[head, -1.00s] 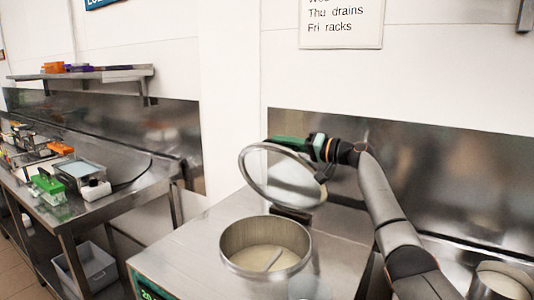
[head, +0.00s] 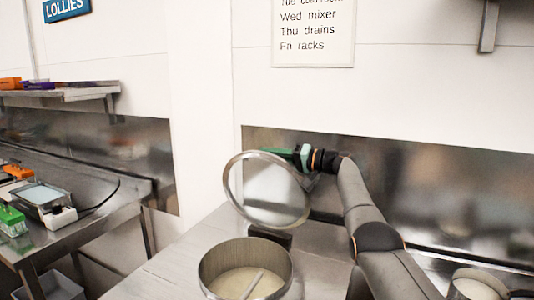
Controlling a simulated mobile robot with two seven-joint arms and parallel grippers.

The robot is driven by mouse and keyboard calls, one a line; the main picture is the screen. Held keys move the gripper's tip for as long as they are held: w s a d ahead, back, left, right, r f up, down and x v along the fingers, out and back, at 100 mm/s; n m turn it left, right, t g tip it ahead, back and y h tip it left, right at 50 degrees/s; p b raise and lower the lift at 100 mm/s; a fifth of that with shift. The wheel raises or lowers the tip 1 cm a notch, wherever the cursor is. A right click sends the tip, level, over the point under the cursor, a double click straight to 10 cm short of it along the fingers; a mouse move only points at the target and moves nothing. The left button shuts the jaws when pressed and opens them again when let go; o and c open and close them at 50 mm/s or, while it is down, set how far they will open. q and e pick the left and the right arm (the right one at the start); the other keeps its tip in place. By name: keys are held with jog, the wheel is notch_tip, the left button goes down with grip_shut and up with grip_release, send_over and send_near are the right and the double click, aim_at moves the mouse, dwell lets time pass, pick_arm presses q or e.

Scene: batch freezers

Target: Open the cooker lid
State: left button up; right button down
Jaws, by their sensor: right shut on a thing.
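The cooker (head: 215,266) is a round metal pot with a pale mix and a stirring bar inside, low in the middle of the head view. Its lid (head: 262,190), a clear disc with a metal rim, stands tilted up steeply above the back of the pot, so the opening is uncovered. My right gripper (head: 280,153) is at the lid's top edge, with its green fingers partly hidden behind the rim. It is shut on the lid, though the exact contact spot is hard to see. My left gripper is not in view.
The cooker sits at a steel counter (head: 185,250) with a steel splashback behind. A second metal pot (head: 474,288) stands at the lower right. At left, a bench holds a scale (head: 45,195) and a green box (head: 10,220), under a wall shelf (head: 85,95).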

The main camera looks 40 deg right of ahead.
jog(key=shift+w+d+f, duration=0.1)
jog(key=shift+d+f, duration=0.15)
dwell(0.4)
jog(key=c, duration=0.9)
grip_release()
jog(key=shift+d, duration=0.15)
jog(key=shift+r, duration=0.1)
jog(key=shift+b+v, duration=2.65)
jog(key=shift+v, duration=3.6)
